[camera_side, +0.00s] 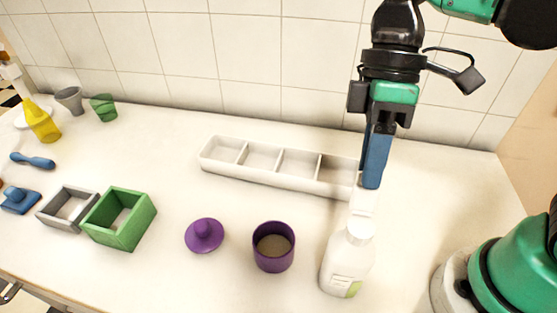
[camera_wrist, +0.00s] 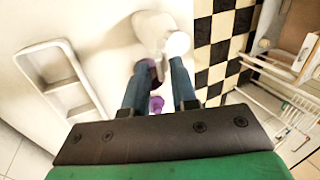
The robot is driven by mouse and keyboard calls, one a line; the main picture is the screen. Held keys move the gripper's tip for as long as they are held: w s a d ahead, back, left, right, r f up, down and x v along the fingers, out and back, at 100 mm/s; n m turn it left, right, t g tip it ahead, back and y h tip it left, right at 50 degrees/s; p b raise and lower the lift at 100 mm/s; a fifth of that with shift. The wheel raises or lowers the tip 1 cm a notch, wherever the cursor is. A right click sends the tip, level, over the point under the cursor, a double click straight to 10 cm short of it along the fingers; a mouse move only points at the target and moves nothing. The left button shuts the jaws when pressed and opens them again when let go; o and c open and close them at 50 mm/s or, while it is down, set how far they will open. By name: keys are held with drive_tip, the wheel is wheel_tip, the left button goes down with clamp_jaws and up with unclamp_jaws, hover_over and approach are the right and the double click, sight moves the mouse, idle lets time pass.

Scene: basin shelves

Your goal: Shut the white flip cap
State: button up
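A white bottle (camera_side: 346,264) stands upright on the counter at the front right in the side view. Its white flip cap (camera_side: 362,203) appears raised above the bottle's top; its exact angle is hard to tell, white on white. In the wrist view the bottle (camera_wrist: 150,27) is at the top, with a round white part, seemingly the cap (camera_wrist: 178,44), beside the right fingertip. My gripper (camera_side: 372,186) points down just above and behind the cap in the side view. In the wrist view its blue fingers (camera_wrist: 161,64) are apart, with nothing held between them. Whether a finger touches the cap is unclear.
A white compartment tray (camera_side: 262,175) lies behind and left of the bottle. A purple cup (camera_side: 273,262) stands close to its left, with a purple lid (camera_side: 204,241) farther left. A green box (camera_side: 118,234) and grey box (camera_side: 68,206) sit left. Right of the bottle is clear counter.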

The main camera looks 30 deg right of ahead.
sight(364, 205)
clamp_jaws()
drive_tip(key=shift+s, duration=0.1)
drive_tip(key=t+h, duration=0.1)
drive_tip(key=s+a+t+h, duration=0.1)
drive_tip(key=t+h, duration=0.1)
drive_tip(key=shift+s+a+r, duration=0.3)
drive_tip(key=shift+r, duration=0.1)
drive_tip(key=t+h, duration=0.1)
drive_tip(key=s+a+t+h, duration=0.1)
drive_tip(key=shift+s+a+t, duration=0.1)
drive_tip(key=shift+t, duration=0.2)
drive_tip(key=shift+s+a+f+t+h, duration=0.1)
drive_tip(key=shift+s+a+t+h, duration=0.1)
drive_tip(key=shift+t+h, duration=0.35)
drive_tip(key=shift+s+a+f+t+h, duration=0.1)
drive_tip(key=shift+s+a+t+h, duration=0.1)
drive_tip(key=shift+t+h, duration=0.3)
